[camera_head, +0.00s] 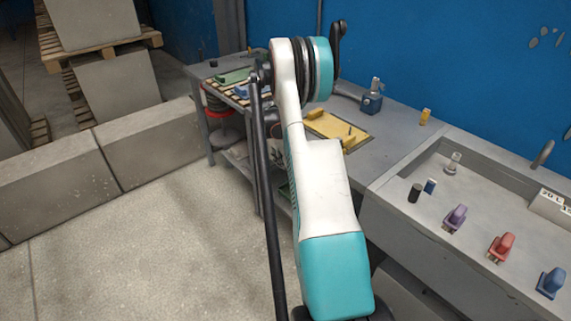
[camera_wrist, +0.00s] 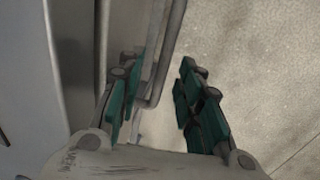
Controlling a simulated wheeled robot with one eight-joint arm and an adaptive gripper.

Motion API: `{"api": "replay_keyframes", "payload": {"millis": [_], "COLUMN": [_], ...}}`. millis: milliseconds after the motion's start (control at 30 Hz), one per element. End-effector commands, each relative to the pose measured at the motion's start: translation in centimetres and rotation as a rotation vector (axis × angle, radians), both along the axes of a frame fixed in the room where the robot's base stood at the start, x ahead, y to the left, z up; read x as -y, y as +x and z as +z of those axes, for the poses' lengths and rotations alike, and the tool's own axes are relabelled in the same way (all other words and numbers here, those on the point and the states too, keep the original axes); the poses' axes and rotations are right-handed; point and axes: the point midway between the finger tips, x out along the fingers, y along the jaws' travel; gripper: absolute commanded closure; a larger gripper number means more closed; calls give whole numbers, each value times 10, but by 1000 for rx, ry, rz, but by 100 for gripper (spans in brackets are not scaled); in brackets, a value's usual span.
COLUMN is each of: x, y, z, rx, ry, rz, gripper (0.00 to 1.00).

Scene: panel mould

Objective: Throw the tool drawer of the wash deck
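The wash deck (camera_head: 404,219) is the grey counter with a sunken basin at the right of the head view. Its tool drawer cannot be made out in the head view. In the wrist view, a grey upright front (camera_wrist: 62,70) fills the left side. A thin grey metal bar with a bent end, like a handle (camera_wrist: 163,60), stands out beside it. My gripper (camera_wrist: 158,98) is open, with teal-padded fingers. The bar passes between the fingers, nearer the left one; I cannot tell whether it touches. In the head view my gripper is hidden behind my arm.
On the wash deck stand purple (camera_head: 455,218), red (camera_head: 501,247) and blue (camera_head: 551,283) tools. Concrete blocks (camera_head: 150,155) line the left. The floor (camera_head: 150,255) between is clear.

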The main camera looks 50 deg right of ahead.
Motion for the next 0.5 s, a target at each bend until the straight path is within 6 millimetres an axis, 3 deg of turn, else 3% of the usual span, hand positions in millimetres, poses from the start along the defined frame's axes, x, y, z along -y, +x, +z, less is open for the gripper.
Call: {"api": "replay_keyframes", "payload": {"millis": [300,500], "x": [-11,-14], "y": [2,3], "z": [62,82], "rx": [0,0], "ry": [-1,-1], "rz": [0,-1], "gripper": [67,67]}}
